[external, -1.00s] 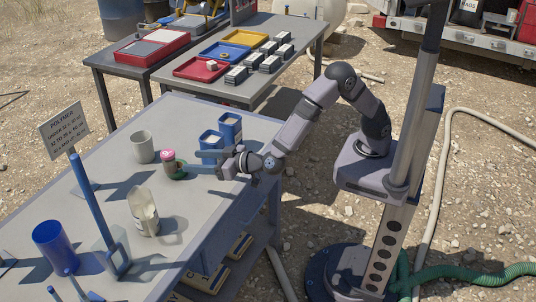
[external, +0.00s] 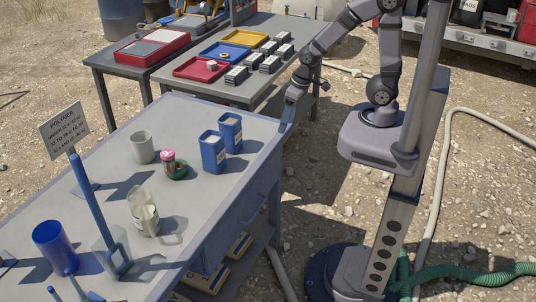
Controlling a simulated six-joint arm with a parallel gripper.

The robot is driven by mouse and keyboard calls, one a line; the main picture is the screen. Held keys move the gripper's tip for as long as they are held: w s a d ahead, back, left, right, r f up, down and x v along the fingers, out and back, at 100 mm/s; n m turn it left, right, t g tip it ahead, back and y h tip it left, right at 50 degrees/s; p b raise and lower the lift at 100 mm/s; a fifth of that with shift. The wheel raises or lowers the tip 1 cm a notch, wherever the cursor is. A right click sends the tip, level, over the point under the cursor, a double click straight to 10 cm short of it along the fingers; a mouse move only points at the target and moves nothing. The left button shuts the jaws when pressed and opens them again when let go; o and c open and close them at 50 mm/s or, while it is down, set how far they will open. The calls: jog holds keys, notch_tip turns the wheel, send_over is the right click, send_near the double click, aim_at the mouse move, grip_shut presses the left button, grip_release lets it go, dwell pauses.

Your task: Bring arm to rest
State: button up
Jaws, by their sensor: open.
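My gripper (external: 287,120) hangs fingers down by the right back edge of the near table (external: 195,235). It is open and nothing shows in it. My arm is raised and bent above its column. A small jar with a pink lid (external: 168,160) stands by a green round piece (external: 179,172) on the table, well left of my gripper. Two blue open containers (external: 213,152) with pale labels stand between them and my gripper.
A grey mug (external: 142,147), a clear jug (external: 145,212), a blue cup (external: 54,247) and a sign on a post (external: 63,128) stand on the near table. The back table (external: 265,98) holds red, blue and yellow trays and several small blocks. Hoses lie on the gravel.

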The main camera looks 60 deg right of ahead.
jog(key=s+d+g+h, duration=0.1)
jog(key=s+d+g, duration=0.1)
jog(key=s+d, duration=0.5)
jog(key=shift+s+d+r+g, duration=0.25)
jog(key=shift+s+r+g, duration=0.05)
jog(key=shift+s, duration=0.05)
dwell(0.4)
